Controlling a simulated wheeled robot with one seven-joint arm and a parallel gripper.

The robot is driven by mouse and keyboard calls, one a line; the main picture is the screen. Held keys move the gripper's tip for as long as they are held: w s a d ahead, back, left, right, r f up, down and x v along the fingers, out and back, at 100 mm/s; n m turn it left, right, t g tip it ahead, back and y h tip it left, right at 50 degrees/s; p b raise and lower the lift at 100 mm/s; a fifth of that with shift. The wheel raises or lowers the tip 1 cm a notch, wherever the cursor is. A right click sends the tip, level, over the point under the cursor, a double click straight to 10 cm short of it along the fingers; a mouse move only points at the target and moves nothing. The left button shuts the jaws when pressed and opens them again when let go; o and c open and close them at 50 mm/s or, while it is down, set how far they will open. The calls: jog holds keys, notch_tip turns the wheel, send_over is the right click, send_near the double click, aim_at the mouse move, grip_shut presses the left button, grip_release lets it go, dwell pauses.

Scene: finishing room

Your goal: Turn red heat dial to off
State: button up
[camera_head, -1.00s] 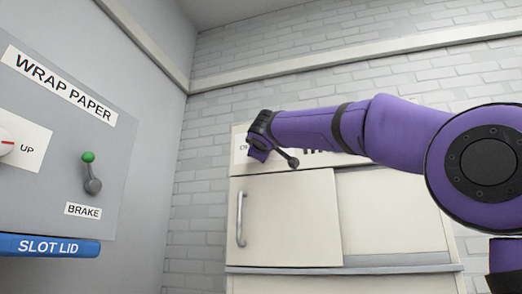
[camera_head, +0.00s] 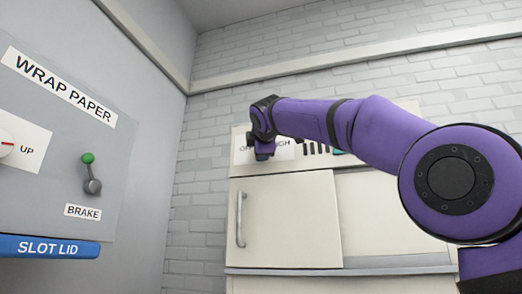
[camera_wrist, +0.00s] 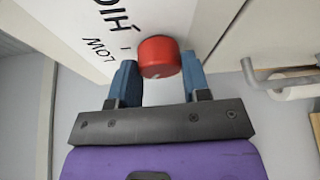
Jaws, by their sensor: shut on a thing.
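The red heat dial (camera_wrist: 158,52) sits on a white label plate (camera_wrist: 100,22) in the wrist view. The words HIGH and LOW are readable beside it, upside down. A small pale mark shows on the dial's lower edge. My gripper (camera_wrist: 158,68) has its two blue fingers on either side of the dial and is shut on it. In the head view my gripper (camera_head: 262,152) is at the plate above the cabinet, with OFF and HIGH partly showing behind it. The dial itself is hidden there.
A cream cabinet (camera_head: 290,225) with a vertical handle is below the plate. On the left wall are a WRAP PAPER panel (camera_head: 58,125), a green-knobbed BRAKE lever (camera_head: 90,175) and a blue SLOT LID (camera_head: 45,247). Another bar handle (camera_wrist: 258,88) is right in the wrist view.

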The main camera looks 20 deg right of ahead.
jog(key=shift+f, duration=0.1)
dwell(0.4)
jog(key=o, duration=0.9)
jog(key=v, duration=1)
jog(key=shift+s+a, duration=0.1)
jog(key=shift+s, duration=0.3)
